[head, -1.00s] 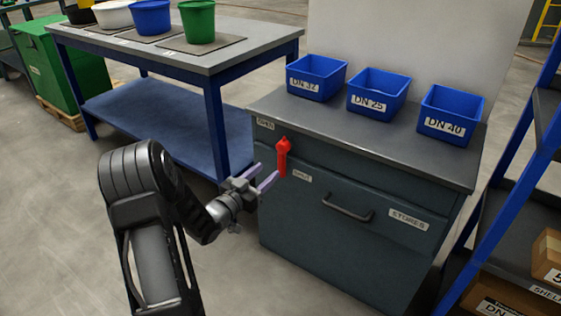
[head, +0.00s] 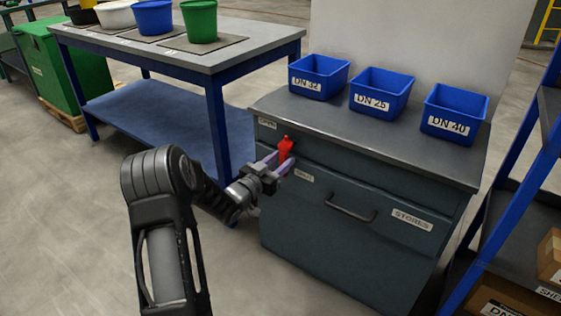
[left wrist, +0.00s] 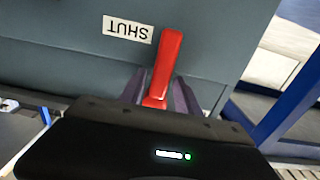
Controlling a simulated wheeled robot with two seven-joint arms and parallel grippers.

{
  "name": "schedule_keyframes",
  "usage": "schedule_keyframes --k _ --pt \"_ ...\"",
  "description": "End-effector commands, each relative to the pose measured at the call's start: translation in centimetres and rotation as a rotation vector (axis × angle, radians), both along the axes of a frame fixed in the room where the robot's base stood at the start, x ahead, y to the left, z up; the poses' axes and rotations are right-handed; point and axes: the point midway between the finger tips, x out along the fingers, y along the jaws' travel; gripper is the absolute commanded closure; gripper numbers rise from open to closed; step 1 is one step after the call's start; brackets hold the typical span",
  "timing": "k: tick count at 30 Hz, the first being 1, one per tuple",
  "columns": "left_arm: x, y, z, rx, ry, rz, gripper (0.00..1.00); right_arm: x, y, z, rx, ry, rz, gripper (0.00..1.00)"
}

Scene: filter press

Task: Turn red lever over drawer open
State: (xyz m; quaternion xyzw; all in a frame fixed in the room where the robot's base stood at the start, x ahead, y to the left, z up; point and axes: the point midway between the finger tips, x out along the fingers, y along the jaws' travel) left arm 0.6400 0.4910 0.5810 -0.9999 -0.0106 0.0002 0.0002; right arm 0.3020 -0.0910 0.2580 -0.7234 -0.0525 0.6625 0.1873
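The red lever (head: 286,147) is on the upper left of the grey cabinet front, above the drawer (head: 345,195). A label (head: 267,124) that seems to read OPEN is up and left of it. The SHUT label (head: 304,175) is to its lower right. My left gripper (head: 277,164) is at the lever, with its fingers apart on either side of it. In the left wrist view the lever (left wrist: 166,62) lies between the two purple fingers (left wrist: 158,92), with gaps still visible. The lever's lower part is hidden by the gripper. My right gripper is not in view.
Three blue bins, DN 32 (head: 319,77), DN 25 (head: 381,93) and DN 40 (head: 454,112), stand on the cabinet top (head: 370,140). A workbench (head: 250,45) with buckets stands left. A blue-posted shelf (head: 505,200) is close on the right.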

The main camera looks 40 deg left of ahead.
Motion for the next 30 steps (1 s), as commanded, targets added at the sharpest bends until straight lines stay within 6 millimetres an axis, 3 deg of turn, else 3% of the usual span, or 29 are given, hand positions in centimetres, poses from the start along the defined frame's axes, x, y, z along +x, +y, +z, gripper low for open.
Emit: schedule_keyframes --k 14,30 --pt "-0.03 0.0 0.0 0.0 0.0 0.0 1.0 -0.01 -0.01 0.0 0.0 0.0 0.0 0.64" --pt "-0.03 -0.04 -0.03 0.0 0.0 -0.001 1.0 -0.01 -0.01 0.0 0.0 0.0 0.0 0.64"
